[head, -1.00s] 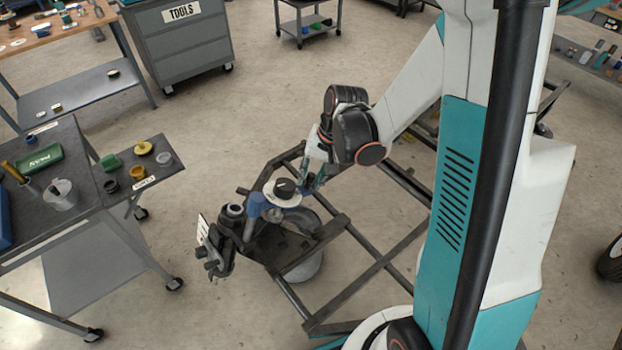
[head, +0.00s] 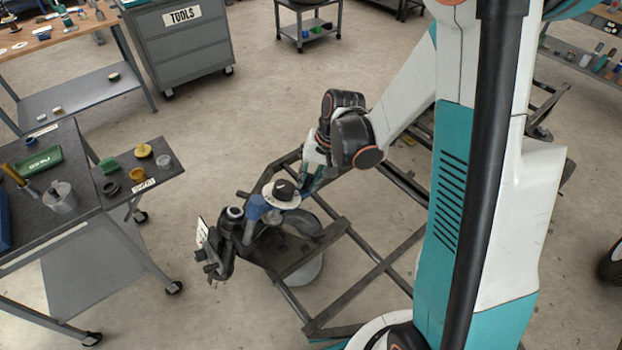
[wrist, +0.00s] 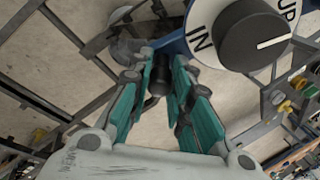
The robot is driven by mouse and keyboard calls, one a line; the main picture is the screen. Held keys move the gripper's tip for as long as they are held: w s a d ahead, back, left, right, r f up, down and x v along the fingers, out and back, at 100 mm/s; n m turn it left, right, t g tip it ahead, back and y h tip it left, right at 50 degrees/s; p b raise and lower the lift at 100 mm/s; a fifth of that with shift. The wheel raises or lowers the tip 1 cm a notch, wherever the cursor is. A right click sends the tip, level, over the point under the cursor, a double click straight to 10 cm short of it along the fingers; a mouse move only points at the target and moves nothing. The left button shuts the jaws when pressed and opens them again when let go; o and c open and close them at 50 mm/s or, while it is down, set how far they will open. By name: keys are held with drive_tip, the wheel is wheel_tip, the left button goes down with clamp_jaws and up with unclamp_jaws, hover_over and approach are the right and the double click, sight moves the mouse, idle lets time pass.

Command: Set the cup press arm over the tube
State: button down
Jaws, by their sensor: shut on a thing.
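The press arm is blue (head: 256,207) and shows beside a white dial with a black knob (head: 283,190). In the wrist view the dial (wrist: 250,35) reads IN and UP and sits at the upper right, with blue metal behind it. A dark upright tube with a round open top (head: 235,212) stands just left of the blue part. Whether the blue arm is over the tube is unclear. My gripper (head: 310,182) is right of the dial. In the wrist view its teal fingers (wrist: 161,75) are shut on a short black handle (wrist: 160,78).
A grey cart (head: 75,225) with small parts stands to the left. A tool cabinet (head: 183,45) is behind. Open floor lies between.

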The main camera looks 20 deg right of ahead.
drive_tip(key=shift+w+a+n, duration=0.15)
drive_tip(key=shift+w+n, duration=0.15)
drive_tip(key=shift+w, duration=0.1)
drive_tip(key=w+a+r+n+y+b, duration=0.1)
drive_tip(key=w+a+n+y+b, duration=0.1)
drive_tip(key=w+a+n, duration=0.45)
drive_tip(key=w+a+r+n+y, duration=0.1)
drive_tip(key=a+r+n, duration=0.1)
drive_tip(key=a+n, duration=0.3)
drive_tip(key=w+a+r+n+g+y, duration=0.1)
drive_tip(key=a+r+n, duration=0.2)
drive_tip(key=a+n, duration=0.2)
drive_tip(key=shift+w+a+r+p, duration=0.15)
drive_tip(key=shift+w+a+p, duration=0.25)
drive_tip(key=shift+a, duration=0.7)
drive_tip(key=shift+n, duration=0.35)
drive_tip(key=c, duration=1.7)
unclamp_jaws()
drive_tip(key=shift+a, duration=0.1)
drive_tip(key=v, duration=1.2)
drive_tip(key=shift+w, duration=0.15)
